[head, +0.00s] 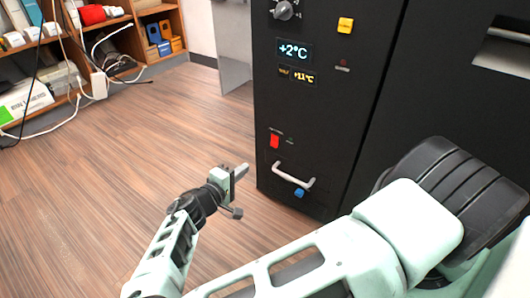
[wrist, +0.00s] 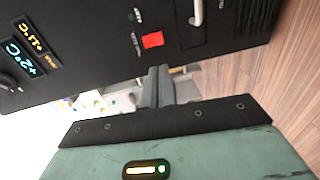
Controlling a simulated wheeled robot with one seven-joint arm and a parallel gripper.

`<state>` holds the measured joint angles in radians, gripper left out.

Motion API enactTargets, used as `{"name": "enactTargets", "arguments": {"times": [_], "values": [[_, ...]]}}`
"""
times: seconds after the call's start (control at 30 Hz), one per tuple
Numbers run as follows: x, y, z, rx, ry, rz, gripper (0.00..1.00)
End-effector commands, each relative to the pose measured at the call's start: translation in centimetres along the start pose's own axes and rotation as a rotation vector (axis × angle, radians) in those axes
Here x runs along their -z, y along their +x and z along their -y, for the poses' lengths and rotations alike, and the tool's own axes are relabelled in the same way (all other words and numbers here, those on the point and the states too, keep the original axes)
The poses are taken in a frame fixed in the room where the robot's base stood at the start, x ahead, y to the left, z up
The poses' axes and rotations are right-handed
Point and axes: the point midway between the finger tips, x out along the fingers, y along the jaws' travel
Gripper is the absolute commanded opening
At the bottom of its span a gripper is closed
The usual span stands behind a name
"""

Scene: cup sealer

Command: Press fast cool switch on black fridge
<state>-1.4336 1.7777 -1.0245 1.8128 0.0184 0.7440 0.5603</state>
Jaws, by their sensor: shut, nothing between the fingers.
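The black fridge (head: 330,120) stands at the centre right in the head view and across the top of the wrist view (wrist: 100,70). The red switch also shows in the wrist view (wrist: 152,40). The labels are too small to read, so I cannot tell which is the fast cool switch. My gripper (head: 241,171) is shut and empty, left of the panel and lower than the red switch. Its fingers show in the wrist view (wrist: 157,87).
The front also has a grey knob (head: 284,10), a +2°C display (head: 293,52), a smaller display (head: 298,76), a white handle (head: 294,176) and a blue part (head: 299,192). Cluttered shelves (head: 65,60) stand at the back left. The wooden floor (head: 110,150) between is mostly clear.

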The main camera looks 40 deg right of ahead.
Motion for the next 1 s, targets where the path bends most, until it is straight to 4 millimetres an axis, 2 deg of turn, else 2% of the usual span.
{"name": "enactTargets", "arguments": {"times": [0.23,0.37,0.8,1.0], "values": [[-0.1,0.2,0.1,0.001,-0.001,0.003,0.0],[-0.1,1.5,0.2,0.001,-0.001,0.004,0.0],[-0.2,10.2,0.5,0.0,0.0,0.007,0.0],[-0.1,12.9,0.4,0.002,0.0,0.005,0.0]]}}
